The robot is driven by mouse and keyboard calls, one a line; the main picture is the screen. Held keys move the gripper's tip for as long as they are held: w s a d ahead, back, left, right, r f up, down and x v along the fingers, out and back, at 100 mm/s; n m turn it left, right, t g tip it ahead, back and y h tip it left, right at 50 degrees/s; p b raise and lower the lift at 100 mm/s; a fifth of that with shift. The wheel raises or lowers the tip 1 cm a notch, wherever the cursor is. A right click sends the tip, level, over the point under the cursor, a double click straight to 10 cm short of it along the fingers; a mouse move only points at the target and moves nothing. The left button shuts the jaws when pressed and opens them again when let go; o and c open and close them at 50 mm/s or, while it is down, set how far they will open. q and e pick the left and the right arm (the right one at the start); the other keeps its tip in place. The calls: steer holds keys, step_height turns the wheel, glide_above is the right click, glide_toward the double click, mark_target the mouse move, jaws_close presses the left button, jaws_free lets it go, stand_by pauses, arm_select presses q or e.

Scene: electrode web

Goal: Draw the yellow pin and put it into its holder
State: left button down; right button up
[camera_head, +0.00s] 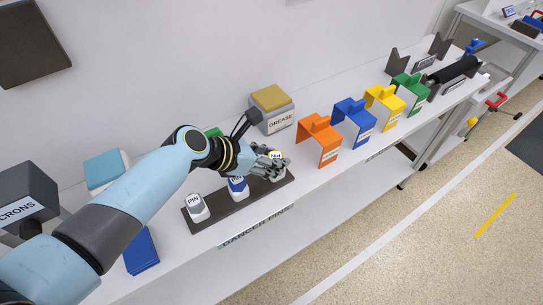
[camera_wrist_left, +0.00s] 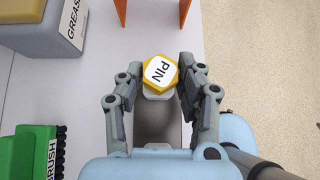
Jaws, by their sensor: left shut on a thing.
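The yellow pin (camera_wrist_left: 160,73) shows in the left wrist view, its top marked PIN, between the two fingers of my left gripper (camera_wrist_left: 161,88). In the head view my left gripper (camera_head: 272,163) is shut on this pin, over the right end of a dark tray (camera_head: 217,205) on the bench, above the DANCER PINS label. The fingers hide most of the pin. I cannot tell whether its lower end sits in the tray. A blue pin (camera_head: 238,188) and a grey-white pin (camera_head: 197,208) stand in the tray to the left. My right gripper is not in view.
A GREASE box (camera_head: 272,112) stands behind the gripper. Orange (camera_head: 320,140), blue (camera_head: 354,122), yellow (camera_head: 386,108) and green (camera_head: 411,93) brackets stand to the right along the bench. A green brush (camera_wrist_left: 38,153) lies left in the left wrist view.

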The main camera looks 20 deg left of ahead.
arm_select(q)
steer(key=shift+f+b, duration=0.35)
steer(key=shift+f, duration=0.2)
steer(key=c, duration=0.7)
jaws_free()
steer(key=shift+c, duration=0.2)
steer(key=shift+r, duration=0.1)
steer(key=v, duration=1.2)
